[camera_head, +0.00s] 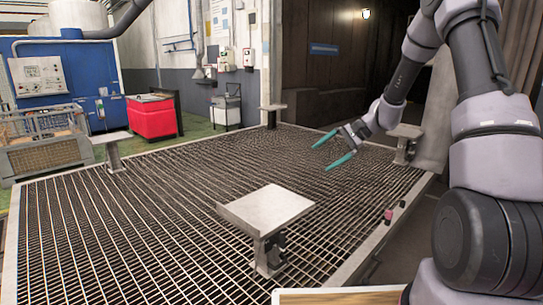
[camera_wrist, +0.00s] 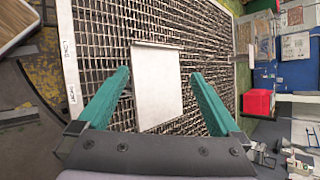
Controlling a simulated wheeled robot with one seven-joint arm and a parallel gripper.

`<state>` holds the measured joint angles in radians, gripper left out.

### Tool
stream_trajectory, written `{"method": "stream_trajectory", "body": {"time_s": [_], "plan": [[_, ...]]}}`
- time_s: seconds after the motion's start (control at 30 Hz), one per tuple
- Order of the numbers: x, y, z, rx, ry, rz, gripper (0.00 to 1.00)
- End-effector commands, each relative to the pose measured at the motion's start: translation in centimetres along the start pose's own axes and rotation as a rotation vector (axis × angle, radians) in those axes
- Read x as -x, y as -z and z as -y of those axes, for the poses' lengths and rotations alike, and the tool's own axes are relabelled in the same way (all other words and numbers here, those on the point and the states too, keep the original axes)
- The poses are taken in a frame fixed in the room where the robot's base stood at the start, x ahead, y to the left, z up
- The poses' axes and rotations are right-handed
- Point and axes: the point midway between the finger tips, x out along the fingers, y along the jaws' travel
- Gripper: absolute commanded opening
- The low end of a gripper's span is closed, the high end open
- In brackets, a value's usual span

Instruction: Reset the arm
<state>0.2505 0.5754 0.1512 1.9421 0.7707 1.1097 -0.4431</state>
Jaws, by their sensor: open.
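My arm rises at the right of the head view and bends over the grating. My gripper (camera_head: 332,149) is open and empty, its two teal fingers spread apart and pointing left above the grated platform (camera_head: 130,225). In the wrist view my gripper (camera_wrist: 160,90) shows its fingers on either side of a flat pale plate (camera_wrist: 158,90), which lies beyond them. I see nothing held between the fingers.
A flat-topped metal post (camera_head: 266,210) stands at the grating's near edge. Similar posts stand at its left (camera_head: 112,140), back (camera_head: 272,110) and right (camera_head: 404,138). A red bin (camera_head: 152,117), a wire crate (camera_head: 45,140) and a blue machine (camera_head: 65,75) stand behind.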

Motion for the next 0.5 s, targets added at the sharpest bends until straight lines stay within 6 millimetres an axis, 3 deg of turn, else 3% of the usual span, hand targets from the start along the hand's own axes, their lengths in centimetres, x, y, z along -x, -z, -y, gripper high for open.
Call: {"method": "stream_trajectory", "body": {"time_s": [0.03, 0.2, 0.5], "plan": [[1.6, -2.0, 0.7, 0.045, -0.028, -0.027, 1.00], [6.1, -7.9, 1.3, 0.170, -0.125, -0.121, 1.00], [13.5, -17.6, -0.2, 0.368, -0.251, -0.321, 1.00]]}}
